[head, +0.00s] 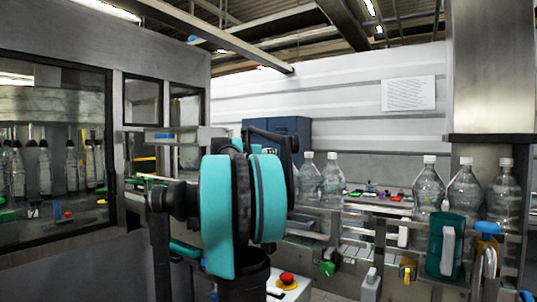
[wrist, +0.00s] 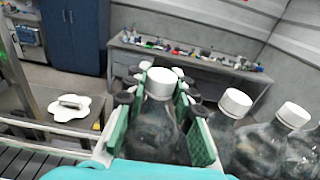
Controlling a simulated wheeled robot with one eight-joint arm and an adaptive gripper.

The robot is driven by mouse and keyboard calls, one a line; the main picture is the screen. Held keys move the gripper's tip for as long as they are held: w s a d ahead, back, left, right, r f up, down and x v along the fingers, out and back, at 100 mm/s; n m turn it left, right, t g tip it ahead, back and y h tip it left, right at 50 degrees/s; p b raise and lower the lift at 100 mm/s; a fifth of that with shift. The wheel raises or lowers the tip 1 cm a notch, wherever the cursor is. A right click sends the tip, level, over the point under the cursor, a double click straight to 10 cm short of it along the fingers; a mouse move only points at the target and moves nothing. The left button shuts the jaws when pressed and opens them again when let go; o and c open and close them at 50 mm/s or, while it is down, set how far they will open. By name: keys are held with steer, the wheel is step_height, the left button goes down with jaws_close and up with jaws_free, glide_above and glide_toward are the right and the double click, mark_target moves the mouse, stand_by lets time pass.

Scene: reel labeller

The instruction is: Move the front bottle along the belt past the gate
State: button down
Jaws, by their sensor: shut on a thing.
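In the wrist view, the front bottle (wrist: 150,132), clear with a white cap, stands between the green-padded fingers of my gripper (wrist: 160,100). The fingers are shut on its body from both sides. The bottle looks upright. Its base is hidden below the teal shell of my arm. A bare dark stretch of the belt (wrist: 30,162) lies to its left. In the head view my teal arm hides the gripper and the held bottle. I cannot make out the gate for certain in either view.
More capped bottles stand close to the right of the held one, the nearest (wrist: 232,130) a short gap away. In the head view, several bottles (head: 430,188) stand along the line. A glazed machine housing (head: 50,150) is at left. A red stop button (head: 287,279) sits low in front.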

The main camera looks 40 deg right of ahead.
steer(key=w+a, duration=0.4)
steer(key=w, duration=0.5)
steer(key=w+a, duration=0.4)
steer(key=w, duration=0.5)
stand_by(1.4)
steer(key=shift+f, duration=0.3)
stand_by(0.3)
steer(key=c, duration=1.2)
jaws_free()
steer(key=shift+s+f, duration=0.1)
steer(key=shift+a, duration=0.15)
